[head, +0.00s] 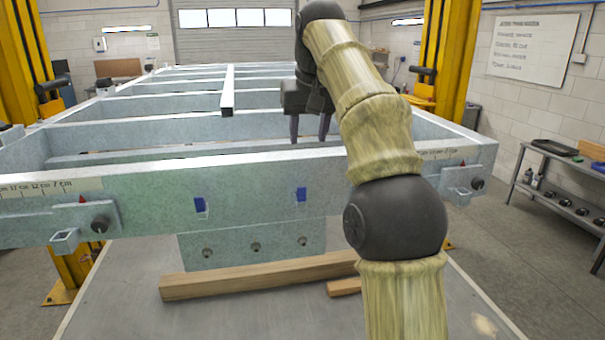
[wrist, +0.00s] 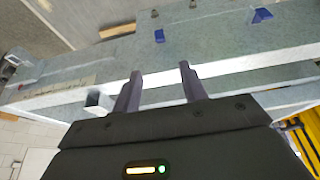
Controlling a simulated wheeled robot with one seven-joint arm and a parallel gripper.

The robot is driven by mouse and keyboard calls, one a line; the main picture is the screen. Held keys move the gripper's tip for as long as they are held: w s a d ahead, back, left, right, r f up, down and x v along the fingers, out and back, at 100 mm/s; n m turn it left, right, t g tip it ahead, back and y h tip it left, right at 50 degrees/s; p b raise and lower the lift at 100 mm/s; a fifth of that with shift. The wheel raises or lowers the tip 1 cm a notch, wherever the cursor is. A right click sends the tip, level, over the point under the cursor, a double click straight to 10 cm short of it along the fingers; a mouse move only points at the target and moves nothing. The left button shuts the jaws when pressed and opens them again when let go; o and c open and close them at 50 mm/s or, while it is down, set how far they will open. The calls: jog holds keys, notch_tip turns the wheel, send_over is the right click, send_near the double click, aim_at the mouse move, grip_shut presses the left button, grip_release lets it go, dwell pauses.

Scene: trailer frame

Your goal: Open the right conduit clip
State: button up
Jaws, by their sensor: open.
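Two small blue clips sit on the front face of the near grey-blue beam. In the head view, the right clip (head: 301,194) is near the middle of the beam and the left clip (head: 200,204) is left of it. My gripper (head: 310,136) is open and empty, fingers down, above the right clip at the beam's top edge. Its fingertips are partly hidden there. In the wrist view, both fingers (wrist: 160,72) show apart with the beam's edge between them. Two blue pieces, one nearer (wrist: 159,36) and one farther (wrist: 262,15), lie beyond the fingertips; whether either clip is open is too small to tell.
A bolted plate (head: 250,245) hangs below the clips, above a wooden bar (head: 258,277) on the grey table. Brackets with black knobs stand at the beam's left (head: 85,225) and right (head: 465,183). The trailer frame's crossbars (head: 175,116) lie behind. A shelf (head: 560,190) stands right.

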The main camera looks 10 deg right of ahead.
aim_at(302, 188)
jog(key=shift+r, duration=0.35)
jog(key=b+x, duration=0.2)
jog(key=x, duration=1.5)
jog(key=shift+f, duration=0.2)
grip_shut()
